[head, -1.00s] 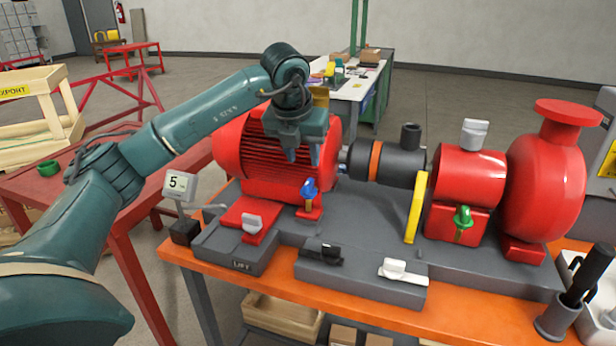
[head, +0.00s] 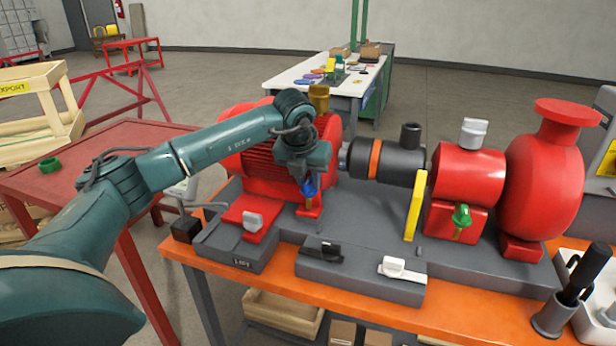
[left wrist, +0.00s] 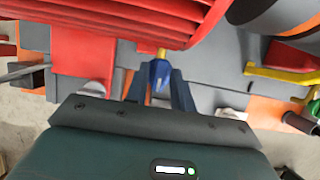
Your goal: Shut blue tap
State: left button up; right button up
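The blue tap (head: 309,187) sits on a small red mount at the front of the red finned motor (head: 265,170). My left gripper (head: 306,185) has come down over it from above. In the left wrist view the blue tap (left wrist: 158,76) stands between the two fingertips of my left gripper (left wrist: 160,80), with a slim gap at each side. The fingers look open and not closed on the handle. A brass-coloured stem shows beyond the handle. In the head view the gripper partly hides the tap. My right gripper is not in view.
A green tap (head: 461,216) is to the right, beside a yellow guard (head: 415,205). The area in front of the tap is clear.

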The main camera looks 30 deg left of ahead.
pick_arm(q)
grip_shut()
